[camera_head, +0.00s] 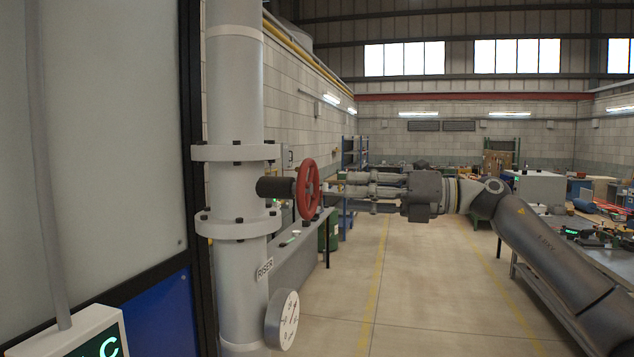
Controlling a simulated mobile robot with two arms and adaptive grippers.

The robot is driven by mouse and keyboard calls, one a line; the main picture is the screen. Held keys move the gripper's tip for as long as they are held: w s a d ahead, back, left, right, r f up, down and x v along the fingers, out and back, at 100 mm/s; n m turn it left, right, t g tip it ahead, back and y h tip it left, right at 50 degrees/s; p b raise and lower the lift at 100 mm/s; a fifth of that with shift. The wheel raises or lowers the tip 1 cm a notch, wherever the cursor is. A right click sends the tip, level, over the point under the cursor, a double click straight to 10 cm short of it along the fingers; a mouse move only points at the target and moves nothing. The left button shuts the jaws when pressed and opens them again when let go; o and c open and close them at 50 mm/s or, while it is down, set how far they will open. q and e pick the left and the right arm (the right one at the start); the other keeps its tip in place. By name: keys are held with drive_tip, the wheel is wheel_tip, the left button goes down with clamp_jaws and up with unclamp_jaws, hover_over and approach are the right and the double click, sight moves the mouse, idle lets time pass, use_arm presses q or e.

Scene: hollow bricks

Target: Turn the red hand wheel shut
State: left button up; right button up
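The red hand wheel (307,188) sits on a short dark stem (276,187) that sticks out to the right from the flanged joint of a grey vertical pipe (236,188). I see the wheel at a steep angle, nearly edge-on. My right gripper (335,187) comes in level from the right, its fingers pointing left at the wheel. The fingertips are at or very near the wheel's right side. Whether they touch or hold the rim, and how far they are apart, I cannot tell. My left gripper is not in view.
A dark-framed panel (110,140) stands close at left. A grey bench (298,250) runs behind the wheel. The floor (420,290) in the middle is clear.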

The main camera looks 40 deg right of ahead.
sight(312, 189)
drive_tip(key=p+x, duration=0.1)
drive_tip(key=x, duration=0.1)
drive_tip(key=p+x, duration=0.1)
drive_tip(key=x, duration=0.2)
drive_tip(key=a+p+x, duration=0.1)
drive_tip(key=x, duration=0.2)
drive_tip(key=shift+s+r, duration=0.4)
drive_tip(key=shift+w+a+f+p, duration=0.1)
drive_tip(key=shift+w+p, duration=0.15)
drive_tip(key=shift+p, duration=0.05)
drive_tip(key=shift+w+f, duration=0.1)
drive_tip(key=shift+d+f, duration=0.1)
drive_tip(key=shift+d, duration=0.15)
drive_tip(key=shift+a, duration=0.1)
drive_tip(key=shift+c, duration=1)
clamp_jaws()
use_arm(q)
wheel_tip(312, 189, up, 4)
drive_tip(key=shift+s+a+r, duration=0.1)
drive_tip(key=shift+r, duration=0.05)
